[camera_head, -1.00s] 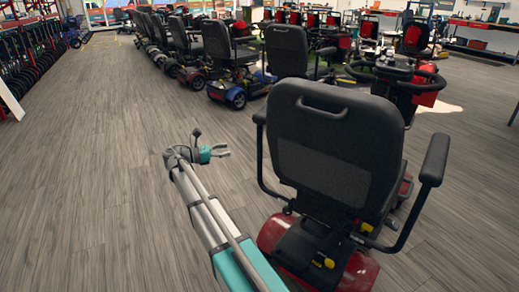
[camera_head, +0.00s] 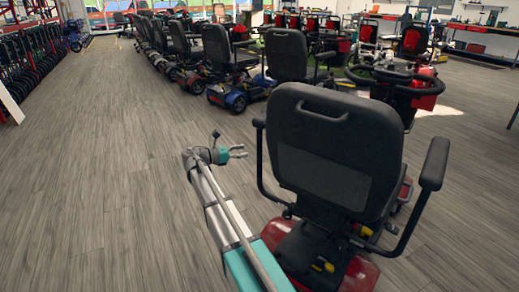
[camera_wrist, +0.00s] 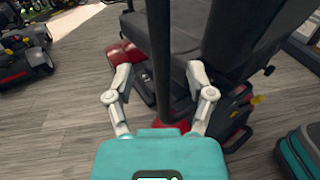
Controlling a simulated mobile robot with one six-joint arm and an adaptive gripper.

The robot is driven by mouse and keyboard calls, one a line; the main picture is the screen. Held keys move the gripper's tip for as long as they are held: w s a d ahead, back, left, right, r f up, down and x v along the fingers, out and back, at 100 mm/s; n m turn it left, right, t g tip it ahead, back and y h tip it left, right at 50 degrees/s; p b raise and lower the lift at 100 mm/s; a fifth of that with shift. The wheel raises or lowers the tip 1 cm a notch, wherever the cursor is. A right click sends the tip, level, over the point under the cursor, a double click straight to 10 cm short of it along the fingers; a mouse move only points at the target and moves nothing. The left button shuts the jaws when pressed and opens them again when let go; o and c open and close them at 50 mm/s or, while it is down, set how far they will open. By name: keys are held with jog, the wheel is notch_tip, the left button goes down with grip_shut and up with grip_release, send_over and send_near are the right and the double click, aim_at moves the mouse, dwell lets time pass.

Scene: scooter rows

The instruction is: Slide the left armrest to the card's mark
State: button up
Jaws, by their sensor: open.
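The red scooter's black seat (camera_head: 325,165) stands in front of me with its back facing me. Its left armrest (camera_head: 260,123) is a short dark pad whose thin black tube (camera_head: 262,165) runs down beside the backrest. My gripper (camera_head: 240,151) is open and empty, left of that tube and apart from it. In the wrist view, a dark upright bar, seemingly the armrest tube (camera_wrist: 160,55), shows between my open fingers (camera_wrist: 158,75). I cannot make out a card or mark in either view.
The right armrest (camera_head: 436,163) stands on the seat's other side. The red scooter base (camera_head: 350,270) sits low, close to my arm. A row of scooters (camera_head: 222,68) runs back behind. Grey floor (camera_head: 100,170) to the left is clear.

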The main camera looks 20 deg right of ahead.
aim_at(260, 148)
jog(key=shift+s+d, duration=0.25)
jog(key=shift+d, duration=1.5)
jog(key=shift+s+d, duration=0.2)
jog(key=shift+d, duration=1.55)
grip_shut()
